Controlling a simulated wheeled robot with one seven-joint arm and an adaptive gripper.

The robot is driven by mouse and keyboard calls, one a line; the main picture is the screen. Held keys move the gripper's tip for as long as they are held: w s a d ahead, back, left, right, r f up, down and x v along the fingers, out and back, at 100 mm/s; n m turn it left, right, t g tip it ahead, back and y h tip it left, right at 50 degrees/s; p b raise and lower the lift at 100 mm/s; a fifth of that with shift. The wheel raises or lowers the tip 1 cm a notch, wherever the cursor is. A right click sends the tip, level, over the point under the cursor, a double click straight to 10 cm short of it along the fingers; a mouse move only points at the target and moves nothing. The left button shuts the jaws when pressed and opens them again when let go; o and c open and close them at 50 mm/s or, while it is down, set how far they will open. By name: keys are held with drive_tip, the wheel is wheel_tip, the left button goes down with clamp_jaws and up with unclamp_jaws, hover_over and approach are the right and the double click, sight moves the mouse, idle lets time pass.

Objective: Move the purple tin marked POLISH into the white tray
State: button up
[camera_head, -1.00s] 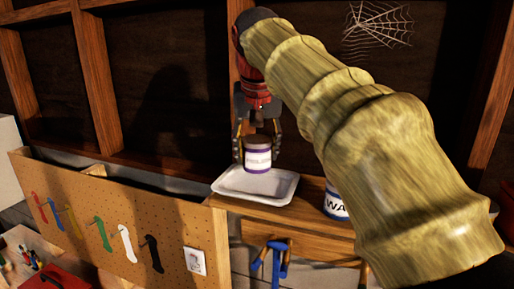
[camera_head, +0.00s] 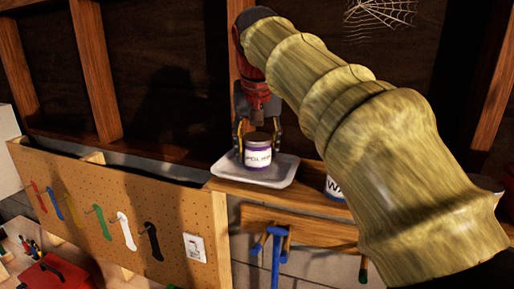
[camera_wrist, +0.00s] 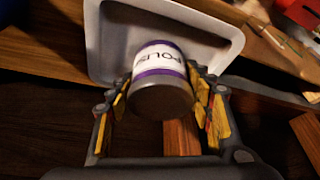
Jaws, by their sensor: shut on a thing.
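The purple tin marked POLISH (camera_head: 258,155) has a white label band and is upright in the head view. My gripper (camera_head: 258,135) is above it with its fingers down on either side. In the wrist view the tin (camera_wrist: 160,75) sits between the yellow-padded fingers of my gripper (camera_wrist: 165,100), which is shut on it. The white tray (camera_head: 280,178) lies on the wooden shelf, and the tin is over its inside. I cannot tell for certain whether the tin's base touches the tray floor.
A second tin with a label starting WA (camera_head: 335,187) stands on the shelf to the right, partly hidden by my arm. Blue-handled tools (camera_head: 276,255) hang below the shelf. A red box (camera_head: 55,275) is at lower left.

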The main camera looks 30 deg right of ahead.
drive_tip(key=shift+f+b, duration=0.35)
drive_tip(key=shift+f, duration=0.2)
drive_tip(key=o, duration=1.3)
drive_tip(key=shift+o, duration=0.6)
drive_tip(key=v, duration=1.2)
